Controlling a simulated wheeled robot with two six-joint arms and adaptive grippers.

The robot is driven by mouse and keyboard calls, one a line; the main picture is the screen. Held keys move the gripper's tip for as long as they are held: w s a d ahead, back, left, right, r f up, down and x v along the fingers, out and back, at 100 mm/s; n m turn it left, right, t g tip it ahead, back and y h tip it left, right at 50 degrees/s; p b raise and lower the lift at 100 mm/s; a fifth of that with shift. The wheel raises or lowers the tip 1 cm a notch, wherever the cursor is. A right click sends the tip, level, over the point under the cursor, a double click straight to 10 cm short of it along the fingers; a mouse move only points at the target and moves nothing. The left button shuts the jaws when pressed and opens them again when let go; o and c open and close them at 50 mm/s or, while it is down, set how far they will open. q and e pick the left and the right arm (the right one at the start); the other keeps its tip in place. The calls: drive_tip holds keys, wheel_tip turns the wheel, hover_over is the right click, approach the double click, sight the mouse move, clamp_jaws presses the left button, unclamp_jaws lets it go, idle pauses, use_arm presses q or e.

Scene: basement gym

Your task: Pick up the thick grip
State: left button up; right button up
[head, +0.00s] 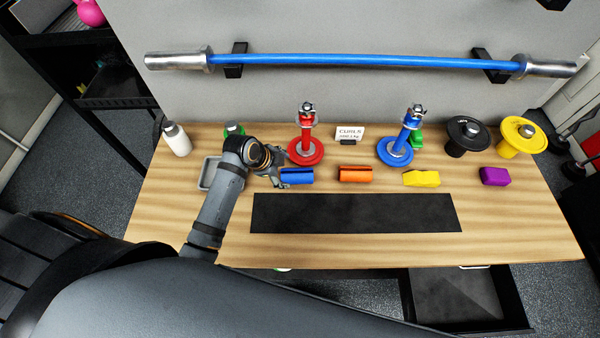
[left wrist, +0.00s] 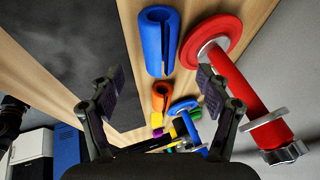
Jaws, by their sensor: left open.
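In the left wrist view the blue grip (left wrist: 157,42) lies beyond my fingertips, and the orange grip (left wrist: 160,96) shows between the fingers. My left gripper (head: 277,172) is just left of the blue grip in the head view, low over the bench. It is open and empty, and it also shows in the left wrist view (left wrist: 160,82).
A red upright handle with plate (head: 306,150) stands close behind the blue grip; a blue one (head: 396,153) is farther right. The black mat (head: 350,213) in front is clear.

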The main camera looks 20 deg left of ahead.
sight(293, 174)
use_arm(q)
drive_tip(key=x, duration=0.3)
drive_tip(key=shift+f, duration=0.2)
drive_tip(key=shift+w+d+f, duration=0.1)
drive_tip(key=shift+w, duration=0.05)
drive_tip(key=shift+w+d+f+p, duration=0.3)
drive_tip(key=shift+f+p, duration=0.2)
drive_tip(key=shift+p, duration=0.35)
drive_tip(key=p+x, duration=0.1)
drive_tip(key=x, duration=0.2)
drive_tip(key=shift+a+f, duration=0.15)
drive_tip(key=shift+f, duration=0.35)
drive_tip(key=c, duration=1.4)
use_arm(e)
drive_tip(key=r, duration=0.3)
drive_tip(key=shift+a, duration=0.35)
